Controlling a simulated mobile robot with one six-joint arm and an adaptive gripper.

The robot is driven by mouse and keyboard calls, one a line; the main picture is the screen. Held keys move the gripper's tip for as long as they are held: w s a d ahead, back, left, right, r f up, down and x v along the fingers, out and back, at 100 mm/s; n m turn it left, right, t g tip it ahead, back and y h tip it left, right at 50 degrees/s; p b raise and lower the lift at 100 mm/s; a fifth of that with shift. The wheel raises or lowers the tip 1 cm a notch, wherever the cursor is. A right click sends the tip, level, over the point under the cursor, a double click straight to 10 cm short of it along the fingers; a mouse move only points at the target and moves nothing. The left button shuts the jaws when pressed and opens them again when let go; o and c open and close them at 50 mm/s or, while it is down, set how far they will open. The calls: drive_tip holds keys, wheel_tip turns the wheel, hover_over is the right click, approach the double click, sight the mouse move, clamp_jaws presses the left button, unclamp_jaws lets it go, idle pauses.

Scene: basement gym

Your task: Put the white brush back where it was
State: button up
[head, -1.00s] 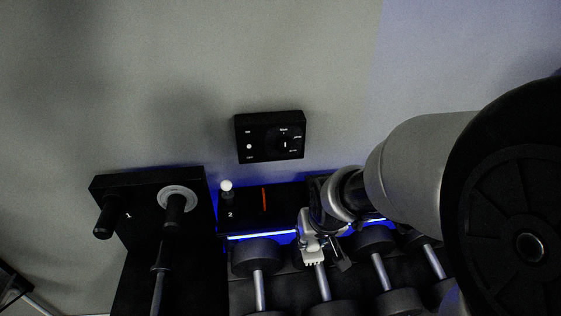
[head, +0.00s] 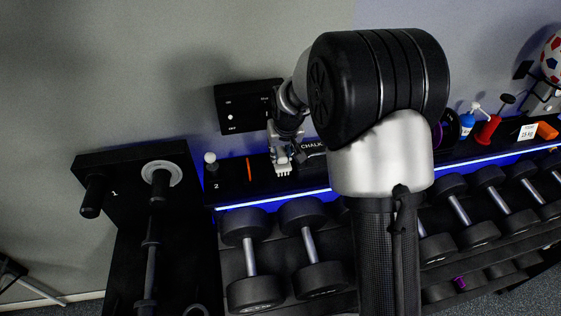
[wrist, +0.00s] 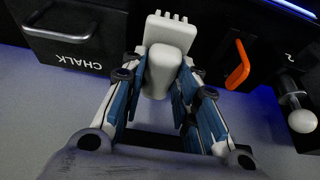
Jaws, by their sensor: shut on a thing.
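The white brush (wrist: 165,52) is between the blue-padded fingers of my gripper (wrist: 158,95) in the wrist view. Its bristle end points away from the wrist. In the head view the brush (head: 283,168) hangs below my gripper (head: 283,152), over the black shelf top (head: 231,190). It is between the orange hook (head: 249,169) on the left and the black chalk box (head: 314,147) on the right. I cannot tell whether the brush touches the shelf.
In the wrist view are the chalk box (wrist: 72,38), orange hook (wrist: 238,65) and white-knobbed peg (wrist: 301,118). A black control box (head: 232,108) is on the wall behind. Dumbbells (head: 311,246) sit below the shelf's blue light strip. A blue bottle (head: 467,122) stands right.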

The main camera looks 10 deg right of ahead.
wheel_tip(320, 180, down, 5)
drive_tip(key=shift+r, duration=0.1)
drive_tip(key=shift+w+f, duration=0.2)
drive_tip(key=shift+f, duration=0.1)
drive_tip(key=shift+b, duration=0.3)
drive_tip(key=shift+f, duration=0.15)
drive_tip(key=o, duration=0.6)
drive_tip(key=shift+o, duration=0.2)
